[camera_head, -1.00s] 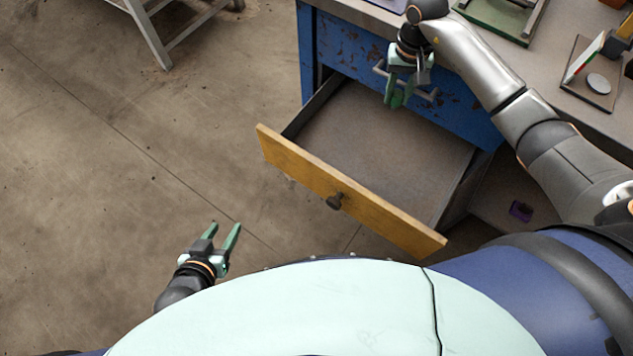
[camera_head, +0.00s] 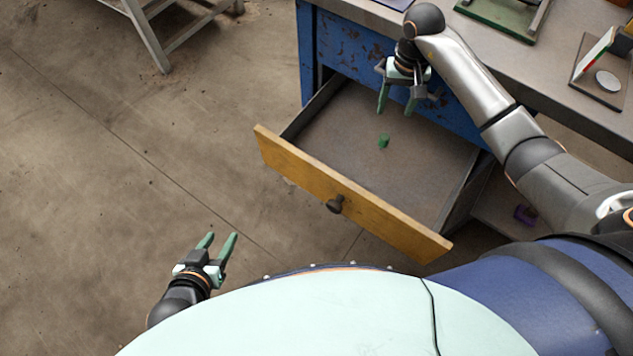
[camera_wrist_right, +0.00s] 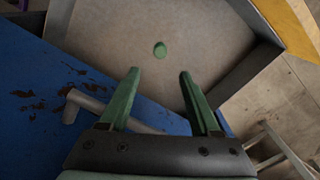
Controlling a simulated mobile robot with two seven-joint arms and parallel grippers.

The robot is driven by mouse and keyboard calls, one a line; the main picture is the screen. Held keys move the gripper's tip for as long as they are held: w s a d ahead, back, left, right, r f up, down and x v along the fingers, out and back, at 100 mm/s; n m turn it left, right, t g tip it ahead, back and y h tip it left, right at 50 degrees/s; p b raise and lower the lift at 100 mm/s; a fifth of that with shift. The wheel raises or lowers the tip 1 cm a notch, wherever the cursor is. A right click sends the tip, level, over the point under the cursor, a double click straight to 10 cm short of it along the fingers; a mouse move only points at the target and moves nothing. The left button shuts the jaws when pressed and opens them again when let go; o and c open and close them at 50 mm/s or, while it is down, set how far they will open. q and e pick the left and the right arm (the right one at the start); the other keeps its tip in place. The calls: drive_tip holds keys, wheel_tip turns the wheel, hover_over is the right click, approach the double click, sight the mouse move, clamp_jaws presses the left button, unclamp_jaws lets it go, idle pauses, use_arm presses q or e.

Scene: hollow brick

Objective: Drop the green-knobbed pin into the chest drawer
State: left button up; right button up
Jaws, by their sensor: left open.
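The green-knobbed pin (camera_head: 384,141) shows as a small green piece inside the open chest drawer (camera_head: 320,128), apart from my right gripper. Whether it rests on the drawer floor or is still falling I cannot tell. My right gripper (camera_head: 397,108) is open and empty above the rear of the drawer. In the right wrist view the green knob (camera_wrist_right: 160,49) lies beyond my spread fingertips (camera_wrist_right: 160,72); its shaft cannot be made out. The drawer has a yellow wooden front (camera_head: 300,168) with a dark knob. My left gripper (camera_head: 219,236) is open and empty, low over the floor.
The blue chest (camera_head: 345,48) has a metal handle, seen in the right wrist view (camera_wrist_right: 72,105), close to my right gripper. The worktop (camera_head: 470,50) above carries a green tray (camera_head: 490,17) and a small stand (camera_head: 600,85). Open floor lies to the left.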

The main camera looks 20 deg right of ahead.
wheel_tip(320, 180, up, 12)
drive_tip(key=p, duration=0.1)
drive_tip(key=shift+r, duration=0.25)
idle(0.4)
idle(0.4)
